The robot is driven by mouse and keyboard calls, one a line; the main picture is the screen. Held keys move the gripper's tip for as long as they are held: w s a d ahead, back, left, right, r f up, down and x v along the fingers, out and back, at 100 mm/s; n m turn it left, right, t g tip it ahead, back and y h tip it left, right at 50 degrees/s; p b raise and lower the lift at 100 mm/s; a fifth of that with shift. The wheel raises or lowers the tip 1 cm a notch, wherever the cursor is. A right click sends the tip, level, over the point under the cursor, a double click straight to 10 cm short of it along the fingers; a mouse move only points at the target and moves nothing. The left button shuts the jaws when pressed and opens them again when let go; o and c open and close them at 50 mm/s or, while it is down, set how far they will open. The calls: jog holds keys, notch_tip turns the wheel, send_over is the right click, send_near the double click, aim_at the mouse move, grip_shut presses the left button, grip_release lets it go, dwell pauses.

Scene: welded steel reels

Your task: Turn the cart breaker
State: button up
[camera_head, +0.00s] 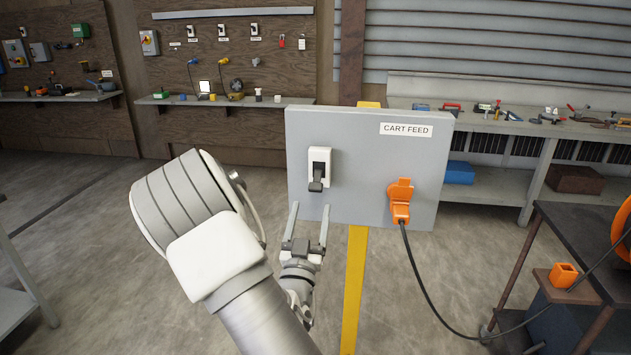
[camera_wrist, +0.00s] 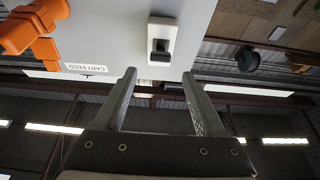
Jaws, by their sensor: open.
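The cart breaker (camera_head: 319,168) is a white housing with a dark toggle lever, mounted on the left half of a grey panel labelled CART FEED (camera_head: 350,205). In the head view its lever points down. It also shows in the wrist view (camera_wrist: 163,41), where the picture is turned over and the panel label reads upside down. My gripper (camera_head: 310,222) is open and empty, just below the breaker, its two fingers pointing up toward it. In the wrist view the fingertips (camera_wrist: 160,75) are spread and apart from the lever.
An orange plug (camera_head: 400,203) with a black cable sits on the panel's right side, the cable running down to a dark cart (camera_head: 590,240). A yellow post (camera_head: 355,290) stands below the panel. Shelves with tools line the back wall. Open floor lies around the post.

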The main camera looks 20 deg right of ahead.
aim_at(315, 190)
jog(key=p+x, duration=0.1)
jog(key=x, duration=0.7)
jog(key=shift+w+d, duration=0.1)
jog(key=shift+w, duration=0.1)
grip_shut()
